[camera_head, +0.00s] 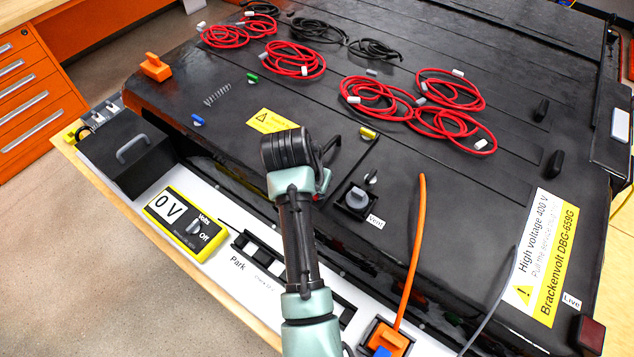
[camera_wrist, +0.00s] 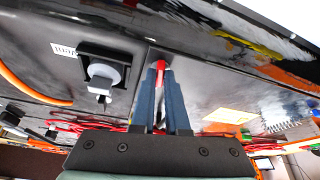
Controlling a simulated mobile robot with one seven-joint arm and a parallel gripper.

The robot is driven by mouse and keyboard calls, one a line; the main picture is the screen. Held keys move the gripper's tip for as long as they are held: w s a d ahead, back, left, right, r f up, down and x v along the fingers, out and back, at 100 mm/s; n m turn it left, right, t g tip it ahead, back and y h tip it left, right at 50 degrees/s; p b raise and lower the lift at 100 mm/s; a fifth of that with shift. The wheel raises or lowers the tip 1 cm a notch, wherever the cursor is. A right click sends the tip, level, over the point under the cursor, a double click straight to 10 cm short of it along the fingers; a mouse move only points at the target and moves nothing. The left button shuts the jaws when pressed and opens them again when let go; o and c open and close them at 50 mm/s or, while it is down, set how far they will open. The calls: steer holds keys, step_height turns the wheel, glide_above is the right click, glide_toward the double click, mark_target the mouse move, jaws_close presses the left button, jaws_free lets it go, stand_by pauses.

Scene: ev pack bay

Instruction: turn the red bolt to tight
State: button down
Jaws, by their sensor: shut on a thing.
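The red bolt (camera_wrist: 161,67) shows between my fingertips in the wrist view, at the dark pack lid. My gripper (camera_wrist: 161,76) is shut on it, with a blue-grey finger on each side. Only a narrow red part of the bolt shows, so its turn position cannot be read. In the head view my wrist covers most of the gripper, and a small patch of red (camera_head: 323,181) shows just to the right of it.
A grey vent knob (camera_head: 357,198) on a black square base and a yellow-topped bolt (camera_head: 368,132) are to the right. An orange cable (camera_head: 414,245) runs along the lid. Red cable coils (camera_head: 296,59) lie farther back. A yellow meter (camera_head: 187,224) reads 0 V at the front left.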

steer(key=shift+w+a+m+h, duration=0.15)
steer(key=shift+m+h, duration=0.35)
steer(key=shift+m, duration=0.7)
steer(key=shift+g, duration=0.3)
steer(key=c, duration=0.9)
jaws_free()
steer(key=shift+r, duration=0.1)
steer(key=shift+v, duration=6.45)
